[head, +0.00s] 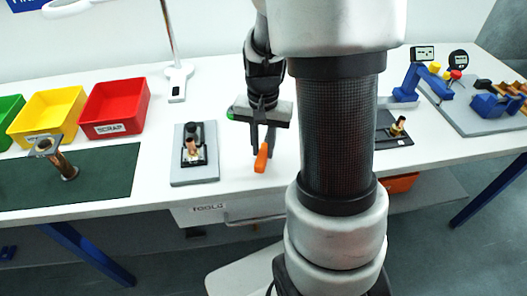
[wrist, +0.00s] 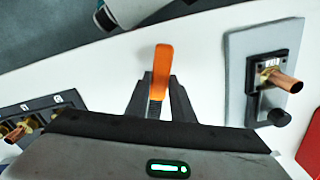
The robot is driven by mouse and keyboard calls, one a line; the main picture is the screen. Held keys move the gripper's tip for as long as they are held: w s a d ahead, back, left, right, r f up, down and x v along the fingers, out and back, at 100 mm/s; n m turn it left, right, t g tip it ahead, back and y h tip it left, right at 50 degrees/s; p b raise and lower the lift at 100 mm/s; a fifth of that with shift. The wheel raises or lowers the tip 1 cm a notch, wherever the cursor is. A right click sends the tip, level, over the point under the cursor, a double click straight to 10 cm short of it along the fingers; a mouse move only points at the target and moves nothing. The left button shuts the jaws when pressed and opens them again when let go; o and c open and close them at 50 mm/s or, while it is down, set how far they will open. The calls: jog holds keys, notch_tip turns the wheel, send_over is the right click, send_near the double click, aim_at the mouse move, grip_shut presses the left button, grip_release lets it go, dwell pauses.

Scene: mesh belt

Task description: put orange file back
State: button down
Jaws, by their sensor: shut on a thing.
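The orange file shows its orange handle (head: 261,158) in the head view, below my gripper (head: 264,138) and over the front part of the white bench. In the wrist view the orange handle (wrist: 161,62) stands out between the dark fingers of my gripper (wrist: 160,92), with a grey ridged part below it. My gripper is shut on the file. I cannot tell whether the file clears the bench top. A drawer (head: 207,211) with a label that seems to read TOOLS is under the bench's front edge; my arm hides part of that area.
A grey plate with a brass fitting (head: 193,152) lies left of my gripper; another fitting (head: 397,127) is to the right, behind my arm. Red (head: 116,107) and yellow (head: 47,112) bins stand at left. An orange bin (head: 401,183) is under the bench. A lamp stand (head: 178,72) is behind.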

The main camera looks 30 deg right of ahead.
jog(key=shift+f, duration=0.85)
jog(key=shift+f, duration=0.1)
jog(key=c, duration=1.5)
grip_release()
jog(key=shift+c, duration=0.2)
